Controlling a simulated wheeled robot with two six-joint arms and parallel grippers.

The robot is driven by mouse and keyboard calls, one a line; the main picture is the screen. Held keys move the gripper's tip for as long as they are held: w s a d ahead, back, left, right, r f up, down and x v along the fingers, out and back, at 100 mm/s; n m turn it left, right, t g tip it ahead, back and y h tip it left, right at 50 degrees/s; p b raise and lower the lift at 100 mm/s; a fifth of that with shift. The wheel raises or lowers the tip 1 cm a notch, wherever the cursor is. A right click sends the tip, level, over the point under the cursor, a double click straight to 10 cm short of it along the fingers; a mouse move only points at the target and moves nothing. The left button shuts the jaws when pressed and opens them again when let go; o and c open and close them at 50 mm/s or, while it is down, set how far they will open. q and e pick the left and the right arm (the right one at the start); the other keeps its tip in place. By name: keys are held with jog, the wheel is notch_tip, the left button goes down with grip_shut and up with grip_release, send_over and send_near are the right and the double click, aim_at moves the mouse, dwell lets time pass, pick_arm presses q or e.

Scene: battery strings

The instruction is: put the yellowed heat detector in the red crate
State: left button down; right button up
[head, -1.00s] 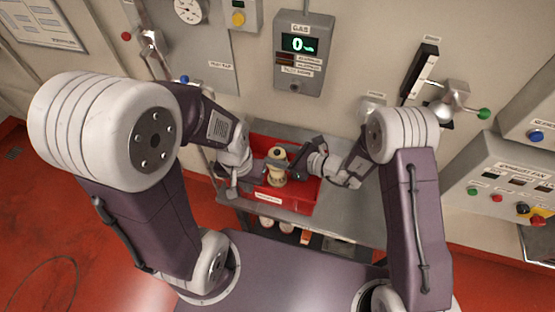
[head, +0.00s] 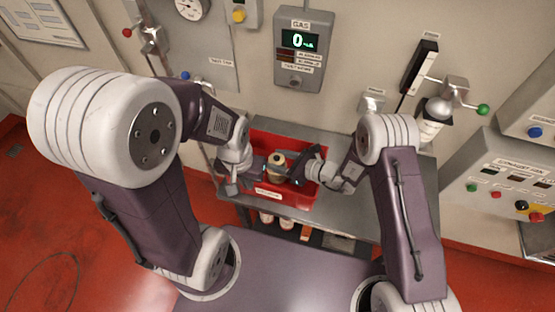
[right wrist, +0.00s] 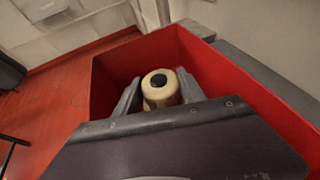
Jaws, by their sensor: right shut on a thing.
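The yellowed heat detector (head: 277,163) is a cream, rounded piece. In the right wrist view it shows as a pale cylinder (right wrist: 161,95) with a dark round centre. My right gripper (head: 285,172) is shut on it, with a finger on either side. The gripper holds it low within the walls of the red crate (head: 268,194); the crate's red wall also shows in the right wrist view (right wrist: 235,80). I cannot tell whether the detector touches the crate floor. My left gripper (head: 233,187) is at the crate's left side; its fingers are too small to read.
The crate stands on a grey metal table (head: 345,217), clear to the right. A gas meter (head: 304,50) hangs on the wall behind. A grey lever fitting with a green knob (head: 483,110) and a fan control box (head: 505,180) are at the right. Several items sit below the table.

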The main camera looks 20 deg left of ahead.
jog(key=shift+f, duration=0.2)
jog(key=o, duration=1.4)
jog(key=shift+r, duration=0.1)
jog(key=shift+o, duration=0.2)
jog(key=shift+r+p, duration=0.35)
jog(key=shift+p, duration=0.05)
jog(key=shift+r+p, duration=0.7)
jog(key=shift+p, duration=0.05)
jog(key=shift+s+d+f+b, duration=0.1)
jog(key=shift+d+b, duration=0.3)
jog(key=shift+d, duration=0.05)
jog(key=shift+s+d+f+b, duration=0.1)
jog(key=shift+d+b, duration=0.3)
jog(key=shift+d, duration=0.05)
jog(key=b+v, duration=0.1)
jog(key=v, duration=0.9)
jog(key=shift+r, duration=0.15)
